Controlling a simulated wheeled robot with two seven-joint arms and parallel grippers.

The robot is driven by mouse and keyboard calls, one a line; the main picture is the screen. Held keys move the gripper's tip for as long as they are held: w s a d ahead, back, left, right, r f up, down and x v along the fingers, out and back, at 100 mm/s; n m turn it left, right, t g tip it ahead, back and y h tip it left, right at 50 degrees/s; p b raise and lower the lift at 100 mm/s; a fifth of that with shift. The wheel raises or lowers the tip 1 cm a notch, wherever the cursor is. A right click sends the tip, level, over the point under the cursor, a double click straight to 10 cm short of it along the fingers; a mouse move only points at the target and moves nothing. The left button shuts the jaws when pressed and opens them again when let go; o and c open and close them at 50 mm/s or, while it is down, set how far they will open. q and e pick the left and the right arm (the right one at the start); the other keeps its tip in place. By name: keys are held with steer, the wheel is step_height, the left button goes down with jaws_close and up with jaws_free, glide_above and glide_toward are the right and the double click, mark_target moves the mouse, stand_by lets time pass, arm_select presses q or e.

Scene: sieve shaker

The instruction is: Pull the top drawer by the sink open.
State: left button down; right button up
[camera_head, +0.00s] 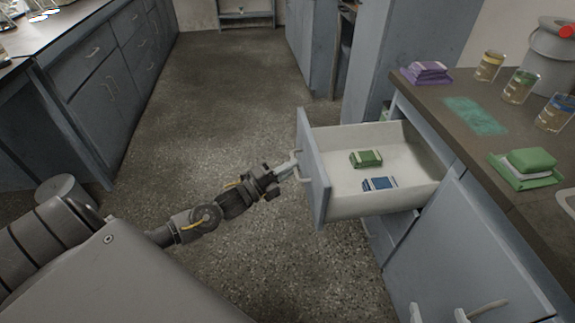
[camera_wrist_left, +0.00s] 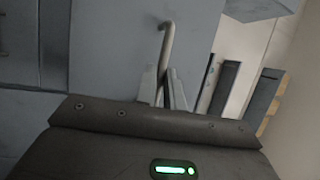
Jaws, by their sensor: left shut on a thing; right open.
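The top drawer (camera_head: 318,185) of the right-hand counter stands well out from its cabinet, with its pale inside showing. A green packet (camera_head: 366,158) and a blue packet (camera_head: 380,184) lie in it. My left gripper (camera_head: 293,168) is shut on the drawer handle (camera_head: 302,180) at the drawer's front. In the left wrist view the bar handle (camera_wrist_left: 166,42) runs down between the fingers (camera_wrist_left: 163,90). My right gripper (camera_head: 438,314) shows only its two pale fingertips at the bottom edge, apart and empty, in front of the lower cabinet door.
The right-hand counter (camera_head: 490,142) holds a purple stack (camera_head: 426,72), several jars, a teal patch (camera_head: 475,115) and a green packet stack (camera_head: 528,168). A lower door (camera_head: 465,250) has a handle (camera_head: 487,308). The floor (camera_head: 225,110) left of the drawer is clear.

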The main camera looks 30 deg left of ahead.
arm_select(q)
steer(key=shift+a, duration=0.1)
stand_by(0.3)
steer(key=c, duration=1.5)
jaws_free()
steer(key=p+v, duration=0.1)
steer(key=v, duration=1)
arm_select(e)
steer(key=d+f+g, duration=0.1)
steer(key=s+d+f+g+h, duration=0.1)
steer(key=shift+s+f+m, duration=0.1)
steer(key=shift+f+m, duration=0.2)
steer(key=shift+f, duration=0.05)
